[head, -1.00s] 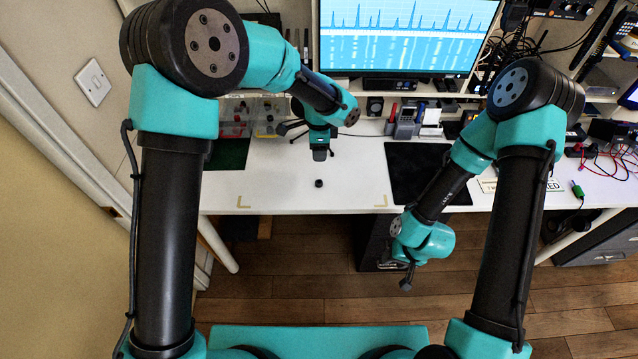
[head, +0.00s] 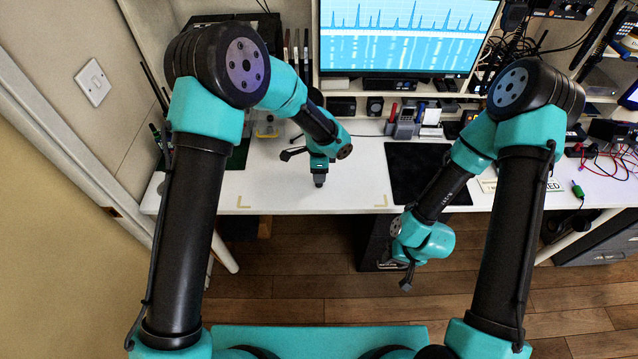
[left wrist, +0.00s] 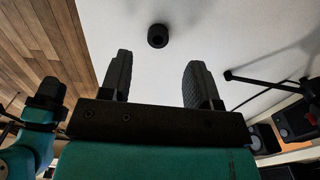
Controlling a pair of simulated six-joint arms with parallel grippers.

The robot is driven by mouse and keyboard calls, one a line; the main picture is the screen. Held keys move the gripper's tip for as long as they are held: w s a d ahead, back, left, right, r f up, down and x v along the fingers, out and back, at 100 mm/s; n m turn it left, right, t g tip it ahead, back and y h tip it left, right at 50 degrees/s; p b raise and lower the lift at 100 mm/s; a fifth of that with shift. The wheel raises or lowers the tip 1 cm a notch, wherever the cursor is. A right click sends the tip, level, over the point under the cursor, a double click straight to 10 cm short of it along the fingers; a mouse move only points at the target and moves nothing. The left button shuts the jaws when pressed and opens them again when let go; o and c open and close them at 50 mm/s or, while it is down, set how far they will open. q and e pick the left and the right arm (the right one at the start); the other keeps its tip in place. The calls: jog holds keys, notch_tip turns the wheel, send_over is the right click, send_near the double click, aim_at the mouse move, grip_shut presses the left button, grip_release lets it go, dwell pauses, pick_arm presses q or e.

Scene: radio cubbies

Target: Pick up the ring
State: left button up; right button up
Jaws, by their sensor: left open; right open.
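The ring is a small black round piece (left wrist: 158,36) lying on the white desk in the left wrist view. In the head view it is hidden behind my left gripper (head: 319,180), which points down over the desk. In the left wrist view my left gripper (left wrist: 158,78) is open and empty. The ring lies beyond the fingertips, roughly in line with the gap between them. My right gripper (head: 408,278) hangs in front of the desk edge over the floor, away from the ring.
The white desk (head: 280,190) has tan corner marks (head: 243,202) near its front edge. A black mat (head: 415,170) lies to the right. A monitor (head: 405,40) and shelf items stand at the back. The desk around the left gripper is mostly clear.

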pick_arm(q)
jog(key=shift+s+f, duration=0.15)
jog(key=shift+f, duration=2.45)
jog(key=shift+c, duration=0.3)
jog(key=c, duration=0.9)
jog(key=shift+r, duration=0.1)
jog(key=shift+c, duration=0.2)
jog(key=shift+r, duration=0.55)
jog(key=shift+s+r, duration=0.2)
jog(key=shift+r, duration=0.4)
jog(key=shift+s+r, duration=0.15)
jog(key=shift+r, duration=0.4)
jog(key=s+r, duration=0.1)
jog(key=s, duration=1.4)
jog(key=shift+s+r, duration=0.15)
jog(key=shift+r, duration=0.05)
